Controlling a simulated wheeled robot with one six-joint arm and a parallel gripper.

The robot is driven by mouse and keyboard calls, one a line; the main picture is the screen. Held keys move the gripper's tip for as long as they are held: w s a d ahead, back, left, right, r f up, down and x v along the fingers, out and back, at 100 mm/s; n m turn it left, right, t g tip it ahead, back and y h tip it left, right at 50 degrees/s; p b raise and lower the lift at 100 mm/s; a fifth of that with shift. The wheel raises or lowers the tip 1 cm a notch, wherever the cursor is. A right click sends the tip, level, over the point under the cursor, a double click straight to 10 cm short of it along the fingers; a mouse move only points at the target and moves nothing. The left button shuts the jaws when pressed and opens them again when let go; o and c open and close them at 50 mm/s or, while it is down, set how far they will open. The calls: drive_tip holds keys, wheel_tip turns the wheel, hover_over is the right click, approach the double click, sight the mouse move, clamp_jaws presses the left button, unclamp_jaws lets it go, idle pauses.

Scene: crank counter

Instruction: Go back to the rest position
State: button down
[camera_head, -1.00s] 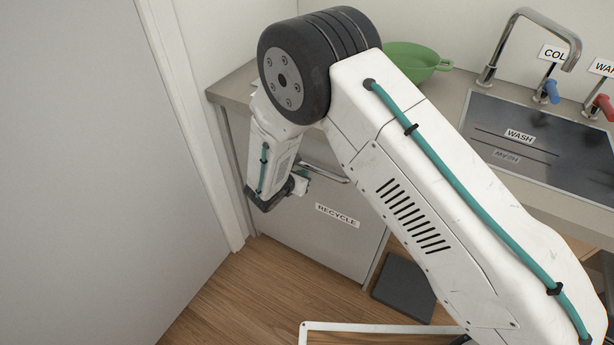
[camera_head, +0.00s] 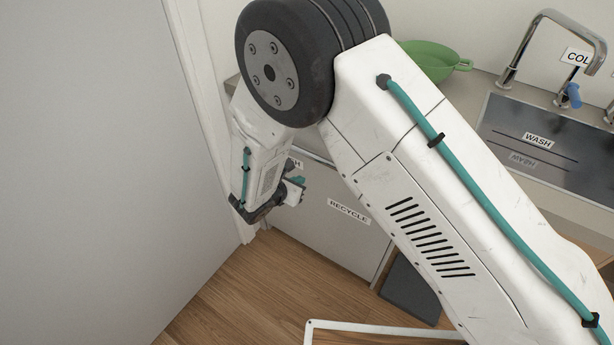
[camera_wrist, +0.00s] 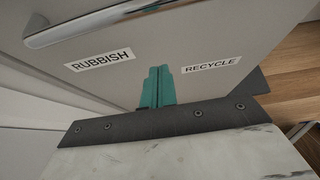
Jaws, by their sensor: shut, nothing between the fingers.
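My gripper (camera_head: 297,186) hangs at the end of my bent arm, in front of the cabinet under the counter, in the head view. In the wrist view the teal fingers of my gripper (camera_wrist: 158,84) are together with nothing between them. They point at the cabinet front (camera_wrist: 215,40), which bears the labels RUBBISH (camera_wrist: 100,60) and RECYCLE (camera_wrist: 211,65). A metal bar handle (camera_wrist: 95,22) lies above the labels. I cannot tell the exact gap between the fingers and the cabinet.
A green pan (camera_head: 432,60) stands on the counter (camera_head: 476,84) behind my arm. A sink (camera_head: 560,140) with a tap (camera_head: 545,35) is at the right. A pale wall or door panel (camera_head: 90,170) is close at the left. A dark mat (camera_head: 410,290) lies on the wooden floor (camera_head: 250,290).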

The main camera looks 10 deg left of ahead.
drive_tip(key=shift+v, duration=1.8)
drive_tip(key=shift+d, duration=0.1)
drive_tip(key=s+d+r+m+g+h, duration=0.2)
drive_tip(key=s+d+r+m+g, duration=0.35)
drive_tip(key=d+r+m, duration=0.45)
drive_tip(key=s+d+r+m+g+h, duration=0.1)
drive_tip(key=s+d+r+m+g, duration=0.55)
drive_tip(key=d, duration=0.65)
drive_tip(key=s+d+r+m+t+y, duration=0.2)
drive_tip(key=s+d+r+m+y, duration=0.6)
drive_tip(key=s+d+r+m, duration=0.6)
wheel_tip(320, 180, up, 3)
drive_tip(key=shift+s+r+t, duration=0.15)
drive_tip(key=shift+s+t, duration=0.15)
drive_tip(key=shift+s, duration=0.8)
drive_tip(key=shift+d, duration=0.15)
